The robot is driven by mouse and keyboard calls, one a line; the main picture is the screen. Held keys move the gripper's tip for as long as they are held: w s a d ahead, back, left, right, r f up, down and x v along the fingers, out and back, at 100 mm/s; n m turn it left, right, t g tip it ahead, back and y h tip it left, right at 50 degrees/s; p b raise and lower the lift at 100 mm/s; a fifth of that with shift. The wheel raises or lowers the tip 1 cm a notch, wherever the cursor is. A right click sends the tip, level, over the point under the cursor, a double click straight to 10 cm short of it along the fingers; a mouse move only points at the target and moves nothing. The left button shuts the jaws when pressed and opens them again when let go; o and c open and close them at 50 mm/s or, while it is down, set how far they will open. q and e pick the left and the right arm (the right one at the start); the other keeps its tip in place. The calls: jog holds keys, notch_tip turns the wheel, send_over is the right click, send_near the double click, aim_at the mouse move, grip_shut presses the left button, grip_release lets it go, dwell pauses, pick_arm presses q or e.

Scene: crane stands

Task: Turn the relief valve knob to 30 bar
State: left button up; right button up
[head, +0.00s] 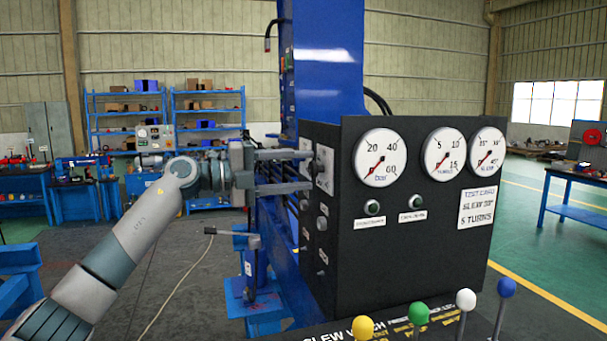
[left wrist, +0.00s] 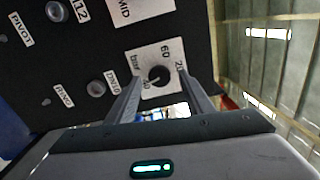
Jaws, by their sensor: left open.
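The relief valve knob (left wrist: 158,76) is a small dark round knob on a white plate marked 20, 40, 60 and bar, on the side of the black panel box. In the head view the plate (head: 325,168) shows edge-on. My left gripper (head: 312,170) reaches the plate from the left with its fingers spread. In the left wrist view its fingertips (left wrist: 160,82) lie on either side of the knob, with gaps visible; contact is not evident. The bar gauge (head: 381,158) on the box front has its red needle at lower left, near the low end. My right gripper is not in view.
The side panel also carries other knobs, labelled PIVOT (left wrist: 54,11) and RING (left wrist: 70,89). Levers with yellow (head: 363,327), green (head: 419,312), white (head: 466,299) and blue (head: 506,287) balls stand before the box. A blue column (head: 325,60) rises behind it.

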pick_arm(q)
jog(key=b+v, duration=0.6)
jog(key=v, duration=1)
jog(key=shift+w, duration=0.15)
